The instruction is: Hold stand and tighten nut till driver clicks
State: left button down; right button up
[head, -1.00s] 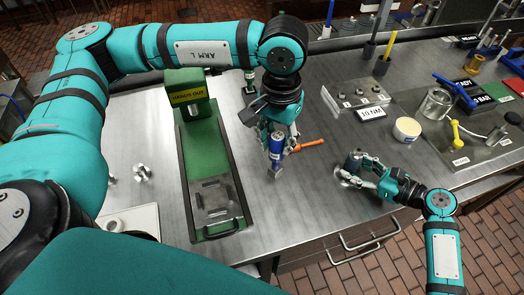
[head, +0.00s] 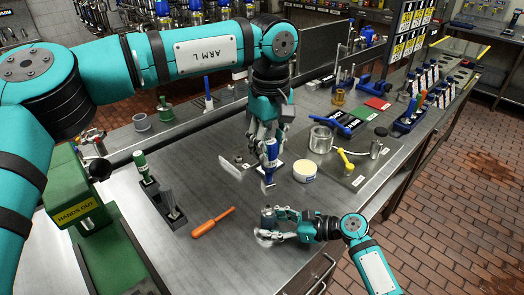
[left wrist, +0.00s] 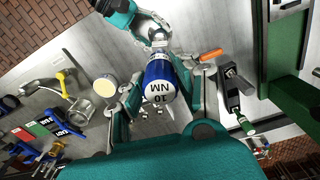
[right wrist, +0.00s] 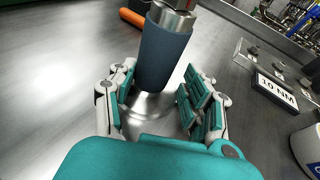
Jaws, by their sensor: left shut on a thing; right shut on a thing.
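My left gripper (head: 268,138) is shut on a blue driver (head: 271,152) and holds it roughly upright in the head view. Its end reads "10 NM" in the left wrist view (left wrist: 159,84). My right gripper (head: 277,224) is shut around the stand (head: 267,216), which has a dark blue sleeve (right wrist: 163,55) and a shiny round base (right wrist: 152,108). The stand is upright on the metal table. In the head view, the driver's lower end shows just above and behind the stand, apart from it in the picture. I cannot make out the nut clearly.
An orange-handled tool (head: 213,222) lies left of the stand. A green press-like machine (head: 75,205) is at left. The front table around the stand is clear.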

aim_at(269, 171)
pick_arm(q)
jog(key=shift+f, duration=2.3)
jog(key=shift+f, duration=1.1)
jog(key=shift+m, duration=1.8)
jog(key=shift+m, duration=1.7)
